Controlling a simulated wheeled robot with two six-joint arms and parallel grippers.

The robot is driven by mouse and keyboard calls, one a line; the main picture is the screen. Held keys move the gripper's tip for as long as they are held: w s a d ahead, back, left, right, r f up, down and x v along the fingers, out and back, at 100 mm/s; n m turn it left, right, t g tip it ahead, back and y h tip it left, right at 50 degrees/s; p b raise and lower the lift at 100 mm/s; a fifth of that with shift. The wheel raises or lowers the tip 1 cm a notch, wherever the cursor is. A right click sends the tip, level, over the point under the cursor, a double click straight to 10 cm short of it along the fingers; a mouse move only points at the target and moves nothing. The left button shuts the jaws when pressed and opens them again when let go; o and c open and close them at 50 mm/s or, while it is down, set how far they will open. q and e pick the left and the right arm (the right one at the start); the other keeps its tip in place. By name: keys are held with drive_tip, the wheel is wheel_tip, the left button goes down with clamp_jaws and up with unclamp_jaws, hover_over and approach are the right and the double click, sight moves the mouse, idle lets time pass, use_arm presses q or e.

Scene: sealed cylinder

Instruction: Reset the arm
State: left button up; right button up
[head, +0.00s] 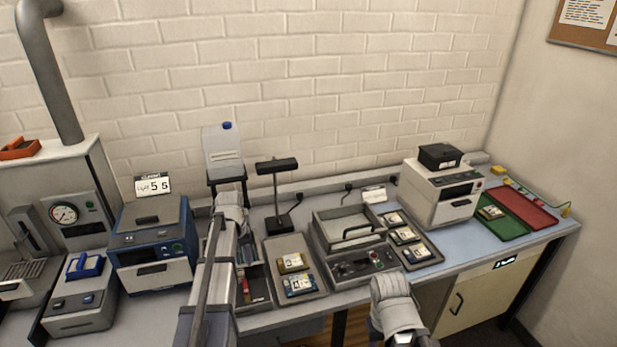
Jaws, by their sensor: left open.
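My left arm (212,275) reaches up from the bottom edge, left of the middle, over the bench. My left gripper (229,192) is at its far end, open, with nothing seen between its fingers. It is small and hard to make out against a dark frame there. A white container with a blue cap (222,150) shows just beyond it; I cannot tell whether they touch. My right arm (393,303) shows at the bottom edge, right of the middle, in front of the bench. Its gripper is cut off by the frame.
Beside my left arm are a blue-and-white machine (152,245), a black lamp (277,190) and a tray with labelled parts (305,238). An open grey box with a control panel (320,240) stands mid-bench. A white machine (445,205), green tray (483,228) and red tray (540,222) are at right.

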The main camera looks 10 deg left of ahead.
use_arm(q)
drive_tip(key=s+d+f+m+b, duration=0.2)
drive_tip(key=s+d, duration=0.4)
drive_tip(key=d, duration=0.4)
drive_tip(key=s+d+f+m+b, duration=0.3)
drive_tip(key=s+d+m, duration=0.1)
drive_tip(key=d, duration=0.7)
drive_tip(key=s+d+f+m+y+b, duration=0.1)
drive_tip(key=s+d+f+m+b, duration=0.1)
drive_tip(key=s+d+m, duration=0.2)
drive_tip(key=s+d, duration=0.3)
drive_tip(key=d, duration=0.4)
drive_tip(key=shift+s+f, duration=0.15)
drive_tip(key=shift+s, duration=0.15)
